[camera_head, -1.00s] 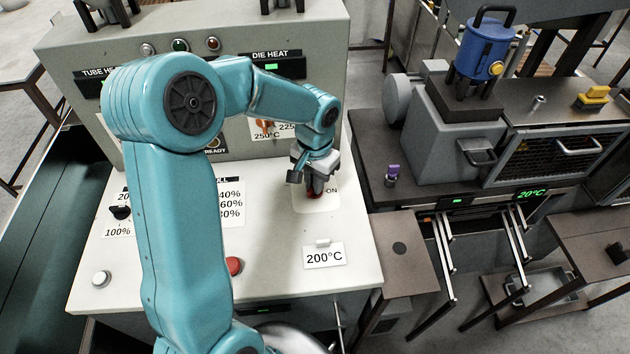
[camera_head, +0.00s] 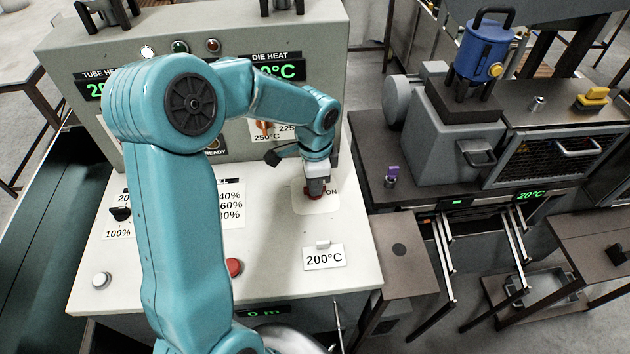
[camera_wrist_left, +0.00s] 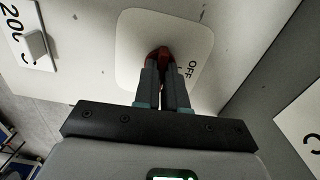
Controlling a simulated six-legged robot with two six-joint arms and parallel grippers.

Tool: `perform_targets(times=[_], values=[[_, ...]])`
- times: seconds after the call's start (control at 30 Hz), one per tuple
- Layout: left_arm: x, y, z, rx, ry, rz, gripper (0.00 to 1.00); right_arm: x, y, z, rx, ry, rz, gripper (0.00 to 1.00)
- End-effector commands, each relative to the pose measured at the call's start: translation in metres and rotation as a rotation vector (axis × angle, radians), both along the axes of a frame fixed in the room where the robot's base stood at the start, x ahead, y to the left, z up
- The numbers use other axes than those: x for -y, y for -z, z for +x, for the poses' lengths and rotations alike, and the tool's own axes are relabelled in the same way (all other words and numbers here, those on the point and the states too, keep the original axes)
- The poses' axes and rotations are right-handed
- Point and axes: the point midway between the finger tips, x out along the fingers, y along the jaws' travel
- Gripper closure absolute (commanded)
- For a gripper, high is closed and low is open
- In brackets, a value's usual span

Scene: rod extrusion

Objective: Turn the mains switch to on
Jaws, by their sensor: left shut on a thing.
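The red mains switch (camera_head: 315,193) sits on a pale plate (camera_head: 318,205) on the control desk, with the word ON visible to its right in the head view. My left gripper (camera_head: 315,187) points down at the switch and is shut on its knob. In the left wrist view the two fingers (camera_wrist_left: 163,85) close around the red knob (camera_wrist_left: 158,57), which they partly hide. The word OFF shows on the plate beside the fingers. My right gripper is not in view.
A 200°C card (camera_head: 324,257) and a red button (camera_head: 234,267) lie nearer on the desk (camera_head: 290,280). The die heat display (camera_head: 277,69) is lit green on the upright panel behind. A machine with a blue motor (camera_head: 484,48) stands to the right.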

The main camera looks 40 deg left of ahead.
Motion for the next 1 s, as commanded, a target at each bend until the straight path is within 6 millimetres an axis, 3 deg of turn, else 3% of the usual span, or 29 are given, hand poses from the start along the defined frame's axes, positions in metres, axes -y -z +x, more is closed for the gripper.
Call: perform_targets(times=[0.67,0.7,0.77,1.0], values=[[-0.0019,-0.0035,0.0024,0.01,0.061,0.005,1.0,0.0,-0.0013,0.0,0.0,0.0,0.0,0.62],[-0.0019,-0.0035,0.0024,0.01,0.061,0.005,0.83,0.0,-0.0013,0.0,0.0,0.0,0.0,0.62],[-0.0018,-0.0034,0.0022,0.01,0.06,0.005,0.64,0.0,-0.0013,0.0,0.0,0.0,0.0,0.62],[-0.0008,-0.0016,0.0011,0.005,0.059,0.002,0.64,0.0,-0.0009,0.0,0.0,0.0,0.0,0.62]])
